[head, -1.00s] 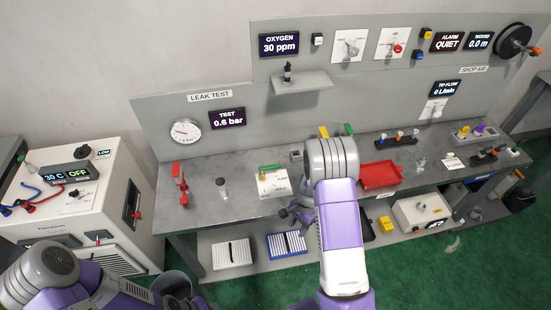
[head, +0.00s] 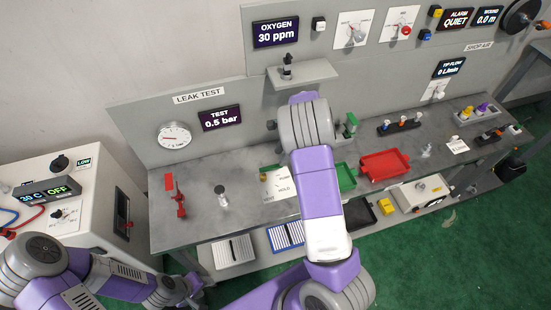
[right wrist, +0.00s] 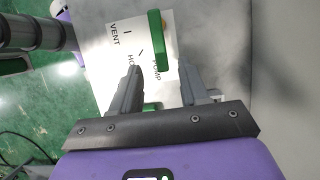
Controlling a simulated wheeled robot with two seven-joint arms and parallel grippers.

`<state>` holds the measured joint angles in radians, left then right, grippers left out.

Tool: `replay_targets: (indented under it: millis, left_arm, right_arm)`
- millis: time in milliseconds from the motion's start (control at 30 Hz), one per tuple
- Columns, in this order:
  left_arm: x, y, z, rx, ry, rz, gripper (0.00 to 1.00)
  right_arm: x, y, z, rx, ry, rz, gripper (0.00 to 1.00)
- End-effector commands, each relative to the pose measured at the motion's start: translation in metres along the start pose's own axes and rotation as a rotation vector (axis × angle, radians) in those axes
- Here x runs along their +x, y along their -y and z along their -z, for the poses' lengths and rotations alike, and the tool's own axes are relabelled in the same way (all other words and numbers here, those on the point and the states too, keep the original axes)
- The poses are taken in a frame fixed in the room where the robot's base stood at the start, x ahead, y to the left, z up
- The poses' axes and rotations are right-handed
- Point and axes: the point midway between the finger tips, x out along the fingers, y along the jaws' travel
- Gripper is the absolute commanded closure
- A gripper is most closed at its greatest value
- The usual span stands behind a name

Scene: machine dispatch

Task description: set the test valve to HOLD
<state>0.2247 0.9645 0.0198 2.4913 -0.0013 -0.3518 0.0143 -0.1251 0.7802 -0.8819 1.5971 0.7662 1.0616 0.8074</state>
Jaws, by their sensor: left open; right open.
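The test valve is a white plate (head: 282,186) on the bench with VENT, HOLD and PUMP marks and a green handle (head: 268,168), partly hidden by my right arm in the head view. In the right wrist view the green handle (right wrist: 158,38) lies over the PUMP side of the plate (right wrist: 98,60); the VENT and HOLD ticks are uncovered. My right gripper (right wrist: 160,74) is open, with the handle's near end between its fingertips in the picture. I cannot tell if they touch. My left gripper (head: 188,294) is open and empty, low at the front left.
The TEST display (head: 221,118) reads 0.5 bar beside a round gauge (head: 174,135). A red clamp-like stand (head: 179,200) and a small metal-topped piece (head: 221,196) stand left of the valve. Red (head: 385,164) and green (head: 346,177) trays lie to the right.

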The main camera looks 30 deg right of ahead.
Motion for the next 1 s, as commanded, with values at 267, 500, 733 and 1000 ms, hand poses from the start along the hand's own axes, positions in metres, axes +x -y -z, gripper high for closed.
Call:
replay_targets:
  millis: [267,500,733,1000]
  left_arm:
    - [0.001,0.001,0.000,0.000,-0.001,0.000,0.57]
    - [0.001,0.001,0.001,0.000,-0.001,0.000,0.57]
    - [0.001,0.000,0.001,0.000,-0.001,0.000,0.57]
    - [0.001,0.000,0.001,0.000,-0.001,0.000,0.57]
  right_arm:
    - [0.040,0.000,0.000,0.000,0.000,-0.002,0.55]
    - [0.047,0.000,0.000,-0.001,0.000,0.000,0.55]
    - [0.047,0.000,0.000,-0.001,0.000,0.000,0.69]
    - [0.046,0.000,0.000,-0.002,0.000,0.001,1.00]
